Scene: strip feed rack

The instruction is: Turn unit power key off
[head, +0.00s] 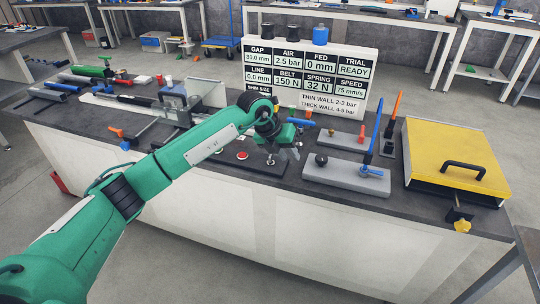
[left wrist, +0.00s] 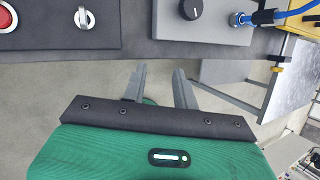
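The power key looks to be the small silver rotary key (left wrist: 84,18) on a dark control panel (left wrist: 50,38), beside a red button (left wrist: 5,18). Its grip runs nearly up and down in the left wrist view. In the head view the key (head: 270,162) is tiny, and its angle is hard to read. My left gripper (head: 289,155) hovers near the right end of the panel. In the left wrist view its two fingers (left wrist: 160,80) are apart with nothing between them, off to the lower right of the key and not touching it. My right gripper is not in view.
A yellow-lidded box (head: 455,155) is at the bench's right end. A white sign board (head: 335,48) stands behind. The front bench edge is clear.

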